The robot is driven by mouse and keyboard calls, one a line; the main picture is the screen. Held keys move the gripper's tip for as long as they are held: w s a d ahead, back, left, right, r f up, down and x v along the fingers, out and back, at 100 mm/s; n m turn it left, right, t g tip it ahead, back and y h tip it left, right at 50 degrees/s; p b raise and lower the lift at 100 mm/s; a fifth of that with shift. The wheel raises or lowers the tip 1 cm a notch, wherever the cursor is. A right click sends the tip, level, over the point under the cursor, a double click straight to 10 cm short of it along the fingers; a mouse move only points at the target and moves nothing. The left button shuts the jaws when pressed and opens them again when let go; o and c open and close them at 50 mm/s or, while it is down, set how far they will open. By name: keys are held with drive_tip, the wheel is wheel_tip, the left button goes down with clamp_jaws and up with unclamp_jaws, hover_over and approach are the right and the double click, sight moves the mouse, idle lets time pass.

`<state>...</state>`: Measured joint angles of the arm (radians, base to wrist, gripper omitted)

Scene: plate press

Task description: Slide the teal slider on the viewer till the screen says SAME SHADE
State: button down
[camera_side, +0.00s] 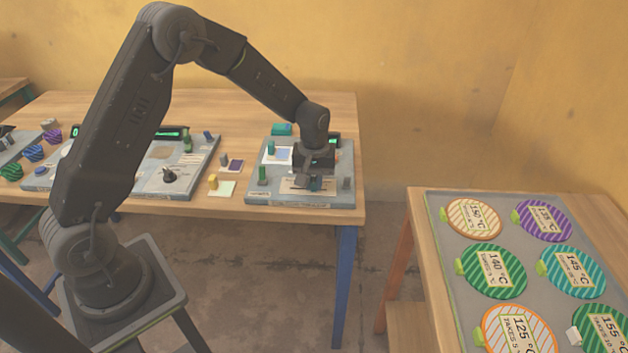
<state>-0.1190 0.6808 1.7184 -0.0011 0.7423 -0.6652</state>
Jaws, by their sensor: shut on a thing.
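The viewer (335,198) is a grey panel on the right end of the wooden table. The teal slider (315,184) sits at the front middle of the viewer, right under my gripper. My gripper (313,181) points down over the panel and is shut on the teal slider. The screen (335,141) at the back right of the viewer is mostly hidden behind my wrist; only a green-lit edge shows, and its text cannot be read. A white and blue patch (279,154) lies on the viewer left of my wrist.
A green knob (262,175) and a grey knob (346,184) stand on the viewer to either side of my gripper. Another grey panel (200,172) is to the left. A side table at right holds a tray (437,222) of several striped discs.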

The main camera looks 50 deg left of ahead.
sight(302, 189)
drive_tip(key=shift+s+a, duration=1.05)
drive_tip(key=shift+a, duration=0.05)
drive_tip(key=c, duration=1.1)
unclamp_jaws()
wheel_tip(302, 189, up, 14)
drive_tip(key=shift+f, duration=0.1)
